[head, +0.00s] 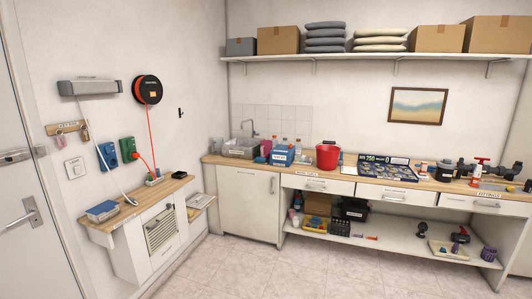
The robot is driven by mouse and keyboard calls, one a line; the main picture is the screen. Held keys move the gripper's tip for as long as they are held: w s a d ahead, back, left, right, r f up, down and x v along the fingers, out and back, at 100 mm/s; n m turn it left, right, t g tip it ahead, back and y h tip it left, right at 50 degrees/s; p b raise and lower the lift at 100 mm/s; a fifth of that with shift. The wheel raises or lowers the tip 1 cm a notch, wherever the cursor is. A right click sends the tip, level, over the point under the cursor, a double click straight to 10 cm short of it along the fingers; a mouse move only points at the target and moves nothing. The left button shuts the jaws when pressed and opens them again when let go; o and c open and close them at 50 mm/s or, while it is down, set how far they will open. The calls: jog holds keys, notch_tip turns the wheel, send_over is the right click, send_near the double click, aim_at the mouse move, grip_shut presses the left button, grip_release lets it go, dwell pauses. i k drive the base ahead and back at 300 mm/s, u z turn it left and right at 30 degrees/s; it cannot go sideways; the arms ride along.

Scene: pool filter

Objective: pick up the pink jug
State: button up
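No thing in the head view is clearly a pink jug; several items are too small to make out. A small pink item (295,221) is at the left end of the lower shelf under the counter, and its shape is hard to tell. A pinkish bottle or container (266,147) stands on the counter among bottles near the sink. A red bucket (328,156) stands on the counter further right. My gripper is not in view.
The wooden counter (340,173) holds a blue box (283,155), a tray of small parts (381,170) and black pipe fittings (475,170). A small side cabinet (160,238) stands at left, near a door (25,190). The tiled floor (260,270) in front is clear.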

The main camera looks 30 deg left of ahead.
aim_at(266, 145)
jog(key=u, duration=0.25)
jog(key=i, duration=0.35)
jog(key=u, duration=1.05)
jog(key=i, duration=0.85)
jog(key=u, duration=0.9)
jog(key=i, duration=1.15)
jog(key=z, duration=0.4)
jog(key=i, duration=1.2)
jog(key=z, duration=0.65)
jog(key=i, duration=0.3)
jog(key=z, duration=0.3)
jog(key=k, duration=0.6)
jog(key=z, duration=0.5)
jog(key=i, duration=0.9)
jog(key=z, duration=0.25)
